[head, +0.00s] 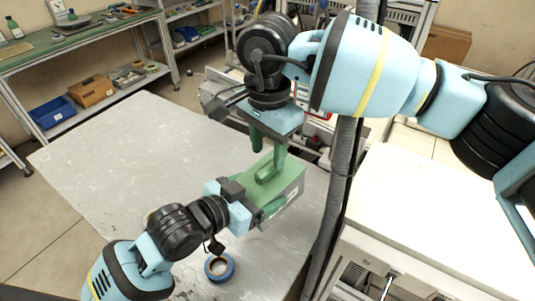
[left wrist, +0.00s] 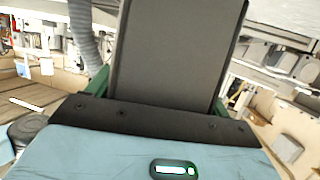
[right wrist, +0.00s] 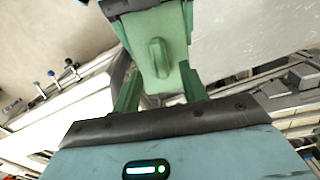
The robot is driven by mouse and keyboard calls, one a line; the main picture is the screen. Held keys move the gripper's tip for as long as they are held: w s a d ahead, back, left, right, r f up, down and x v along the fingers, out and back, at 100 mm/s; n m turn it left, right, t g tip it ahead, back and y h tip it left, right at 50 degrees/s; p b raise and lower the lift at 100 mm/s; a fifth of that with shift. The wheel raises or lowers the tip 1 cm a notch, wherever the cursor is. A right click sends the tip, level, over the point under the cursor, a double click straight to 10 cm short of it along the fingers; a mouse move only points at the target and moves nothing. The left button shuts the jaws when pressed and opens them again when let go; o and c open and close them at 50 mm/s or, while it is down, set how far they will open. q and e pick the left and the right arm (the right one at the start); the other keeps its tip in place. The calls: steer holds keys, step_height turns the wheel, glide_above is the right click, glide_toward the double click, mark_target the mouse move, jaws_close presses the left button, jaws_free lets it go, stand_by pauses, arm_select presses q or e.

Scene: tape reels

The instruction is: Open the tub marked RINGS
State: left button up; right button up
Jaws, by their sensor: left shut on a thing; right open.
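A green tub (head: 290,184) is held above the grey table, with a white label (head: 288,203) on its side, too small to read. A raised green grip (head: 269,172) stands on its top; the grip also shows in the right wrist view (right wrist: 158,58). My left gripper (head: 256,203) is shut on the tub from the left. In the left wrist view a dark grey face (left wrist: 178,60) fills the space between the fingers, hiding what is beyond. My right gripper (head: 268,148) is open above the tub, fingers pointing down towards its top, seemingly apart from the grip.
A blue-rimmed tape reel (head: 219,267) lies on the grey table (head: 110,170) near its front edge. The table's left part is bare. A white counter (head: 400,200) stands to the right. Shelves with a blue bin (head: 53,112) and a brown box (head: 91,91) stand at back left.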

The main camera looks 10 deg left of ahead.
mark_target(267, 167)
arm_select(q)
steer(key=shift+r, duration=0.1)
steer(key=shift+c, duration=0.7)
arm_select(e)
step_height(267, 167, up, 10)
steer(key=shift+f, duration=0.15)
